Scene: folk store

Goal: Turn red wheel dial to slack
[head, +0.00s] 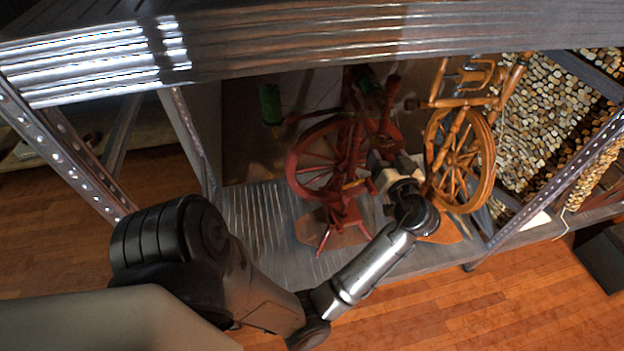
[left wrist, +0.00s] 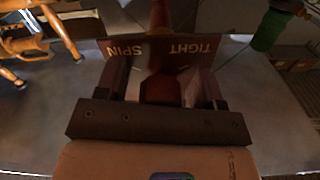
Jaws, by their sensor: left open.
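The red spinning wheel (head: 319,160) stands on the metal shelf. My left gripper (head: 384,168) is at its right side, partly hidden by my own wrist. In the left wrist view a dark red plate (left wrist: 197,48) carries the upside-down words SPIN and TIGHT. A red dial part (left wrist: 160,90) shows between the two fingers of my left gripper (left wrist: 162,76), which is open around it. I cannot tell whether the fingers touch the dial. Its pointing direction is unclear, and no SLACK label is readable. My right gripper is not in view.
An orange-brown wooden spinning wheel (head: 460,150) stands close to the right of my gripper. The shelf's upper board (head: 300,45) spans above, and metal posts stand at both sides. A green spool (head: 270,104) is on the red wheel's left. The shelf (head: 258,225) is clear at left.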

